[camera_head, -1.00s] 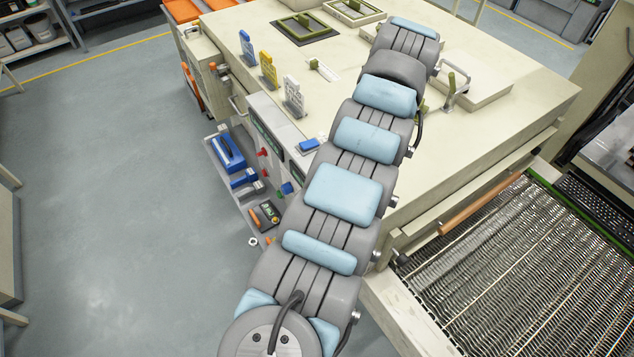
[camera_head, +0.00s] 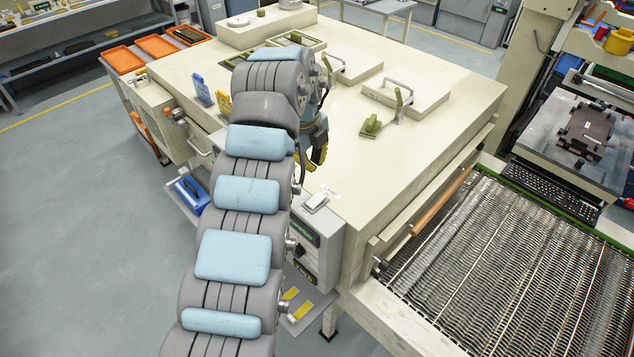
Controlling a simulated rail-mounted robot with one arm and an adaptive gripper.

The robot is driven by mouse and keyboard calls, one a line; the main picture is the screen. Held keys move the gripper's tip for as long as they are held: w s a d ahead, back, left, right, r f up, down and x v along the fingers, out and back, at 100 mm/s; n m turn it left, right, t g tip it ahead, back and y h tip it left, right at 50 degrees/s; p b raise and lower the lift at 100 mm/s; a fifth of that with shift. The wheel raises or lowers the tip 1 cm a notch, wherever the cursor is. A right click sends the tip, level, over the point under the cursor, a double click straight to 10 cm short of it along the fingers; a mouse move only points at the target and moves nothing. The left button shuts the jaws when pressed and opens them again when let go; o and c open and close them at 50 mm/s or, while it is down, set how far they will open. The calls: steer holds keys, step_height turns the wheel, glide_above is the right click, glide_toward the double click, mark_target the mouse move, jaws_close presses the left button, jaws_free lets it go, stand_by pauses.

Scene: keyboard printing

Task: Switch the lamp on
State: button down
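I cannot pick out a lamp for certain in this view. A control panel (camera_head: 322,254) is on the front of the cream machine (camera_head: 420,125), with a dark green display (camera_head: 302,227) and several small knobs below it. A small grey switch-like part (camera_head: 316,202) sits on the top edge above the panel. My gripper (camera_head: 319,158) shows in part behind my arm, above the machine top, with dark and yellow parts. Its fingertips are too hidden to tell whether it is open or shut. My arm covers the left part of the front panels.
A green-handled clamp (camera_head: 372,126) and lidded hatches are on top. A mesh conveyor (camera_head: 500,270) lies at right, with a keyboard (camera_head: 550,190) beyond it. The floor at left is clear.

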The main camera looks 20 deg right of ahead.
mark_target(321, 198)
steer(key=f+p, duration=0.1)
steer(key=f, duration=0.3)
steer(key=d+f+p, duration=0.1)
steer(key=f, duration=0.4)
steer(key=d+f+p, duration=0.1)
steer(key=f+p, duration=0.1)
steer(key=f, duration=0.2)
steer(key=shift+w+f, duration=0.25)
steer(key=shift+w, duration=0.15)
steer(key=shift+d+f, duration=0.1)
